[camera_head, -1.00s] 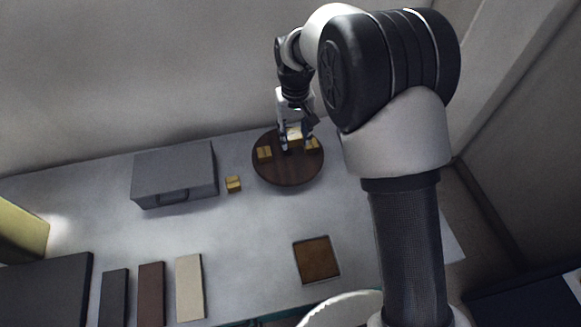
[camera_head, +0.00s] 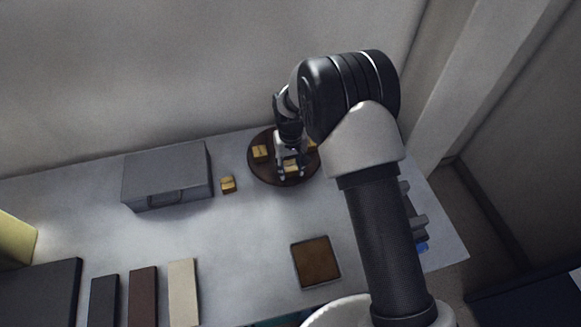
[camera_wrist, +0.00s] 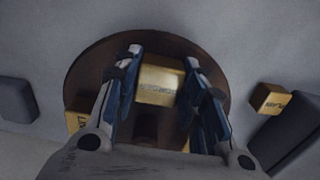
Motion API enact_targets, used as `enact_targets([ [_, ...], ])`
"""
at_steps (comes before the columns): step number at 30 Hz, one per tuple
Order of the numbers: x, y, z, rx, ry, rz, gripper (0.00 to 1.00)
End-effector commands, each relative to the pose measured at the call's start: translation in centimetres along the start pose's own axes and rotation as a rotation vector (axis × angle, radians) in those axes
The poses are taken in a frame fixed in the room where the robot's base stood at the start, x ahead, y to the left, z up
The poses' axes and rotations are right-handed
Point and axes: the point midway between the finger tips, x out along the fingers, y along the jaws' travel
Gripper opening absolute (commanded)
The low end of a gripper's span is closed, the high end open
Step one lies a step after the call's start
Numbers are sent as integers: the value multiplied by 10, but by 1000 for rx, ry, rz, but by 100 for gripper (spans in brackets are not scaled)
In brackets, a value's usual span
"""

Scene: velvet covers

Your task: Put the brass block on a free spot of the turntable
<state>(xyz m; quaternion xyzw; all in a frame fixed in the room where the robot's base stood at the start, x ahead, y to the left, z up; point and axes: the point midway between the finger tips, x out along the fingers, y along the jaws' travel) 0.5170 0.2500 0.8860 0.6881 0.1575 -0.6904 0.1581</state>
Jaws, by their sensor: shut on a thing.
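My gripper (camera_head: 291,174) is shut on a brass block (camera_head: 291,167) over the front part of the dark brown round turntable (camera_head: 262,176). In the wrist view the held block (camera_wrist: 160,84) sits between the blue-padded fingers, with the turntable (camera_wrist: 88,72) behind it. I cannot tell whether the block touches the turntable. Another brass block (camera_head: 260,152) stands on the turntable's left side, and one more (camera_head: 312,146) shows at its right, partly hidden by my arm. A further brass block (camera_head: 228,184) lies on the table, left of the turntable.
A grey case (camera_head: 167,177) stands left of the loose block. A square tray with a brown inside (camera_head: 316,262) lies nearer on the table. Dark, brown and cream slabs (camera_head: 183,291) lie at the front left. The table's middle is clear.

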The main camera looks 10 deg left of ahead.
Motion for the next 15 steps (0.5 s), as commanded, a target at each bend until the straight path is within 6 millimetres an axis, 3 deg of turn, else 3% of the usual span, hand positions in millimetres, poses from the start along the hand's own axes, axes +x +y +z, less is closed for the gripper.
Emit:
enact_targets([
  [11, 3, 0, -2, 0, 5, 0, 0],
  [12, 3, 0, -1, 0, 3, 0, 40],
  [15, 3, 0, -1, 0, 3, 0, 47],
])
